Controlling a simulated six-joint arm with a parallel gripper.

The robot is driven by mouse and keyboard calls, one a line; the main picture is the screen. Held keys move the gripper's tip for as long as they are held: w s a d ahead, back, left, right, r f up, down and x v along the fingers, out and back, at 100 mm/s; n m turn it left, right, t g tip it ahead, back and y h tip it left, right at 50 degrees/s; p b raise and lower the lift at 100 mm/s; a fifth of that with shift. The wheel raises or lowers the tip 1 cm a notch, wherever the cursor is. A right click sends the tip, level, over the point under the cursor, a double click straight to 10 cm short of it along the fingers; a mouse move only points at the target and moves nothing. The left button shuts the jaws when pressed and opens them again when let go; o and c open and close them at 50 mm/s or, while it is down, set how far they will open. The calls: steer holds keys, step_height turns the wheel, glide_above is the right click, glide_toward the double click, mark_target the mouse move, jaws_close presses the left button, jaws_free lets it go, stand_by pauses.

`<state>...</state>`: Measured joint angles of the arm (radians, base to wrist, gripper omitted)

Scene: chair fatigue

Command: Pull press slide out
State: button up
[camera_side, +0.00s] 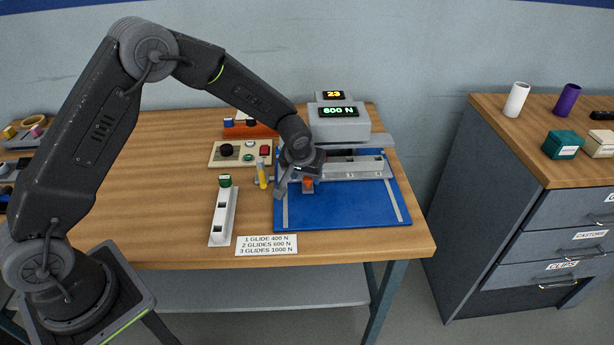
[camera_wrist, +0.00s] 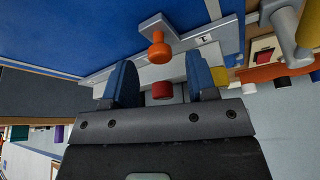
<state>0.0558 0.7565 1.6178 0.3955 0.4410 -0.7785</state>
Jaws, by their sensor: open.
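The press is a grey unit (camera_side: 340,124) with a green force readout, above a blue base plate (camera_side: 345,208). A light grey slide bar (camera_side: 352,167) runs across the plate's back. An orange knob (camera_side: 308,183) stands out at the front, near the bar's left end. My gripper (camera_side: 296,182) is over the left part of the plate, beside the knob, and hides the bar's left end. In the wrist view the fingers (camera_wrist: 162,80) are apart. The orange knob (camera_wrist: 158,50) lies just beyond them, and a red round part (camera_wrist: 162,90) shows between them.
A control box (camera_side: 240,152) with a red button and a yellow-topped part (camera_side: 262,175) stand left of the plate. A white slotted rail (camera_side: 224,216) and a label card (camera_side: 267,246) lie in front. A drawer cabinet (camera_side: 540,215) stands right, across a gap.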

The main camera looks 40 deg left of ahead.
steer(key=shift+x, duration=1)
steer(key=shift+r, duration=0.1)
jaws_close()
